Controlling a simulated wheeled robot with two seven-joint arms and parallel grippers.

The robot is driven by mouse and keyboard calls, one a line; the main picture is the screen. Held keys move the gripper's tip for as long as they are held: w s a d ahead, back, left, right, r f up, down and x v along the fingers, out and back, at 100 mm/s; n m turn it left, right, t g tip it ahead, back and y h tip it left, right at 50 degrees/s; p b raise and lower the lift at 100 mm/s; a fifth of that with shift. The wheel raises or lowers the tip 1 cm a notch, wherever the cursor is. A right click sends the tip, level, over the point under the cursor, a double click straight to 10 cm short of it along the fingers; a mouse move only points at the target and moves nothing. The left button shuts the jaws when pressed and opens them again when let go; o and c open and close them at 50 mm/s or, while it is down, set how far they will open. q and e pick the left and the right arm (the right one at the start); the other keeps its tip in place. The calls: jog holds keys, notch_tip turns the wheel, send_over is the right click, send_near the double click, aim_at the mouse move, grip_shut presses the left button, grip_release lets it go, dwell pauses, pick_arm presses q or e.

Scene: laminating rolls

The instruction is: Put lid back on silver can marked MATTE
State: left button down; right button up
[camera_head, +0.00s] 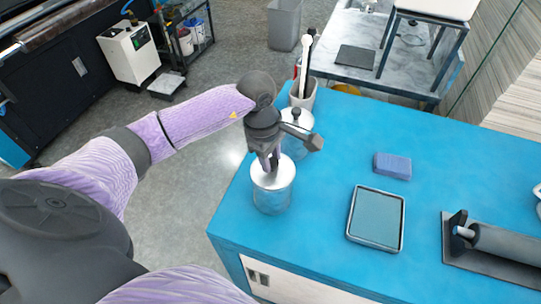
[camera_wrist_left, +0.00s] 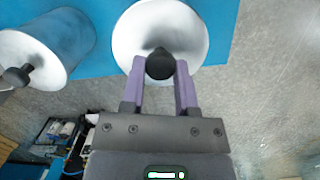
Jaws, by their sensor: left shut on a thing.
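A silver can (camera_head: 272,197) stands near the left edge of the blue table. Its pale round lid (camera_head: 259,171) is at the can's top, and the lid also fills the upper middle of the left wrist view (camera_wrist_left: 190,35). My left gripper (camera_head: 268,161) comes down from above, its two fingers shut on the lid's dark knob (camera_wrist_left: 160,65). I cannot tell whether the lid sits fully on the rim. A second silver can (camera_head: 298,146) with a dark knob (camera_wrist_left: 17,76) stands just behind. No MATTE marking is legible on either can. My right gripper is out of view.
A grey holder (camera_head: 303,95) with upright tools stands at the back left of the blue table (camera_head: 340,135). A blue block (camera_head: 392,166), a shallow tray (camera_head: 376,243) and a roller on a dark plate (camera_head: 505,245) lie to the right. Bare tabletop lies between the can and tray.

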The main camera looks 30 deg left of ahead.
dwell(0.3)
pick_arm(q)
grip_release()
dwell(0.3)
jog(key=shift+r+p, duration=2.45)
jog(key=shift+r, duration=1.1)
jog(key=shift+f, duration=0.1)
grip_shut()
